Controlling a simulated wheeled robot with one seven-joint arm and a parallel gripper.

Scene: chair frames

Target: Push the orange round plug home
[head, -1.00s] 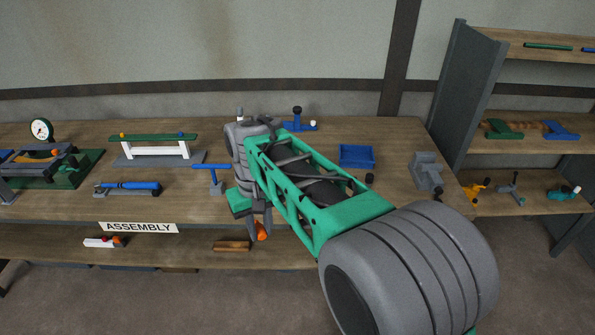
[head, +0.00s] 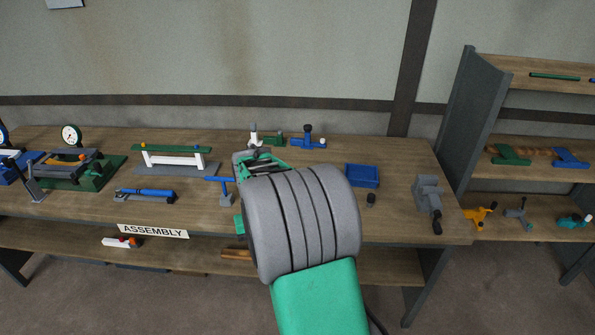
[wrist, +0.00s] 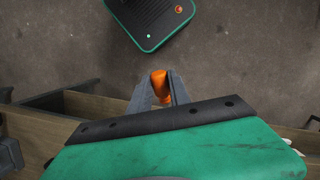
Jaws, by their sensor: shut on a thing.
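The orange round plug (wrist: 160,84) is between the fingers of my gripper (wrist: 157,92) in the wrist view. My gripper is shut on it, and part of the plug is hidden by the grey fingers. The plug appears held above the floor, just off the edge of the bench. In the head view my own arm covers the gripper and the plug. I cannot tell which fixture on the bench has the hole for this plug.
The wooden bench (head: 400,224) carries a green frame with a white stand (head: 175,160), a blue tray (head: 362,176) and a grey vise (head: 428,193). An ASSEMBLY sign (head: 153,231) is on its front edge. Shelves stand to the right. Bare floor lies in front.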

